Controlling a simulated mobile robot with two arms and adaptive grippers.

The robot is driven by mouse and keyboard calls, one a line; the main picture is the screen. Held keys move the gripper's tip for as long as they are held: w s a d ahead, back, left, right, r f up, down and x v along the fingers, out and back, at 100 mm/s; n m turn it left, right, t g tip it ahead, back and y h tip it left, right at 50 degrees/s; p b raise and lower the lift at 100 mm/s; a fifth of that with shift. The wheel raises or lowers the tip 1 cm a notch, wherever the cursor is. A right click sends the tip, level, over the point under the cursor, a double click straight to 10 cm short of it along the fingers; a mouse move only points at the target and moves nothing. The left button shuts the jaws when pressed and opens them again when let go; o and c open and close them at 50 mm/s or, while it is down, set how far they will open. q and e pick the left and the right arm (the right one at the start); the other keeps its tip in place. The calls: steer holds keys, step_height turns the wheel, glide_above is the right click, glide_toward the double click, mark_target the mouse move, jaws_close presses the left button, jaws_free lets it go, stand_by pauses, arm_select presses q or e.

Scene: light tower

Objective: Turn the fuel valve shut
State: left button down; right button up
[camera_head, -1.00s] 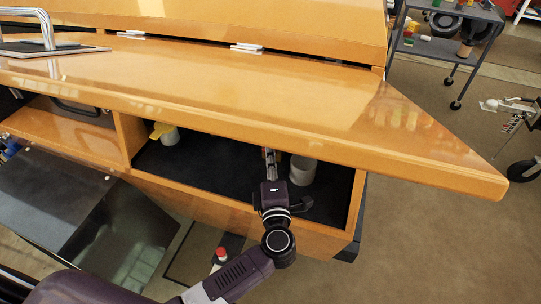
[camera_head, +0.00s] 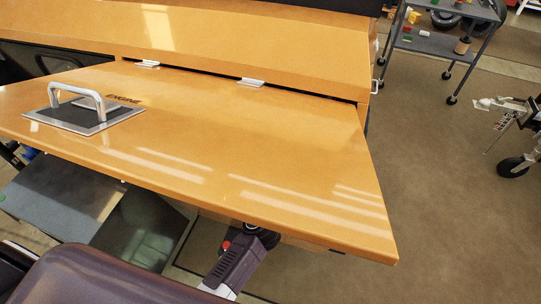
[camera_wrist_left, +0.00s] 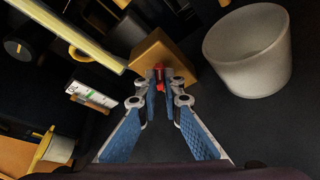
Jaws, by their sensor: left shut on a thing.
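In the left wrist view, the two blue-padded fingers of my left gripper (camera_wrist_left: 162,84) are shut on a small red piece (camera_wrist_left: 158,71), seemingly the fuel valve's handle. It sits against an orange-brown block (camera_wrist_left: 160,52) inside a dark compartment. The piece is mostly covered by the fingertips, so its turn angle cannot be told. In the head view, the orange panel marked ENGINE (camera_head: 250,150) covers the compartment, hiding my left gripper and the valve. Only my left forearm shows below the panel's front edge. My right gripper is in neither view.
A whitish cup-like cylinder (camera_wrist_left: 249,50) stands close right of the fingers. A yellow bar (camera_wrist_left: 70,35) and a small labelled part (camera_wrist_left: 92,96) lie to the left. A metal handle (camera_head: 78,100) stands on the panel. A grey cart (camera_head: 440,45) is at the back right, with open floor before it.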

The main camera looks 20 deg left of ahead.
arm_select(q)
steer(key=n+p, duration=0.1)
steer(key=p, duration=0.1)
steer(key=n+h+p, duration=0.1)
steer(key=p, duration=0.1)
steer(key=n+h+p, duration=0.1)
steer(key=p, duration=0.1)
steer(key=shift+a+r+n+g+p, duration=0.3)
steer(key=shift+r+p, duration=0.1)
steer(key=shift+f+n+h+p, duration=0.25)
steer(key=shift+n+h+p, duration=0.55)
steer(key=shift+p, duration=0.35)
steer(key=c, duration=2.1)
jaws_free()
steer(key=shift+w+f, duration=0.1)
steer(key=shift+w, duration=0.05)
steer(key=v, duration=1.2)
steer(key=shift+a, duration=0.1)
